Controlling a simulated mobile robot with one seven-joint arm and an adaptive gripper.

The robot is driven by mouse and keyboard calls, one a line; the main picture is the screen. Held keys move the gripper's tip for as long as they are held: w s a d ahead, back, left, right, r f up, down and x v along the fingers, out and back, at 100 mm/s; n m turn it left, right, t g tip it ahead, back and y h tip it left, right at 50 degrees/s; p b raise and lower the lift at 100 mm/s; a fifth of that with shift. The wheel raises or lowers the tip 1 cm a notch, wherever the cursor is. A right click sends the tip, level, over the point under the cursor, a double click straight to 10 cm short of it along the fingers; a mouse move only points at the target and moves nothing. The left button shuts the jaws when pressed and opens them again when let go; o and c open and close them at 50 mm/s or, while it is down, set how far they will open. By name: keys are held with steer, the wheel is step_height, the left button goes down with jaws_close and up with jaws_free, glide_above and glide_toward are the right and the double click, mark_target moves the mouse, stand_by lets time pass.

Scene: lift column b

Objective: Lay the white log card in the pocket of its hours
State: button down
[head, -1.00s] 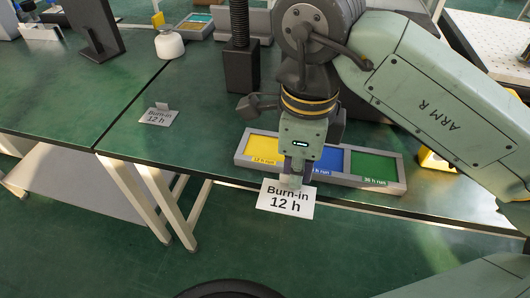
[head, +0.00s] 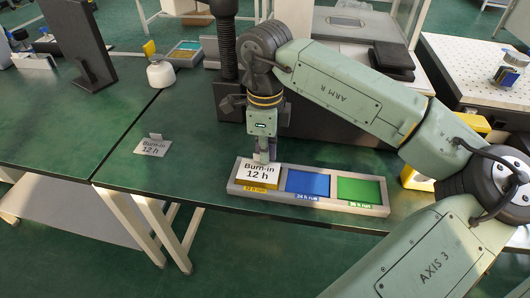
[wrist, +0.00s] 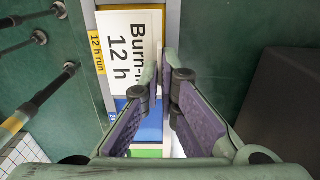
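The white log card (head: 258,171), printed "Burn-in 12 h", lies face up over the yellow "12 h run" pocket (head: 262,189) of the grey tray (head: 315,201). In the wrist view the card (wrist: 125,45) covers nearly all of that pocket, with its yellow label (wrist: 97,52) showing beside it. I cannot tell whether it rests fully on the pocket floor. My gripper (head: 264,157) is at the card's back edge, pointing down. In the wrist view its fingertips (wrist: 160,85) are close together at that edge, apparently shut on the card; the exact contact is hidden.
The tray's blue pocket (head: 308,183) and green pocket (head: 359,190) are empty. A grey "Burn-in 12 h" card (head: 153,147) with an upright tab lies on the bench to the left. A dark block (wrist: 285,100) stands near the gripper. A white jar (head: 160,73) stands farther back.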

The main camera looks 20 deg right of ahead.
steer(key=shift+f, duration=0.7)
steer(key=shift+f+b, duration=0.25)
steer(key=shift+b, duration=0.05)
steer(key=c, duration=1.8)
jaws_free()
steer(key=shift+r, duration=0.1)
steer(key=shift+r, duration=0.1)
step_height(320, 180, up, 12)
steer(key=shift+s, duration=0.15)
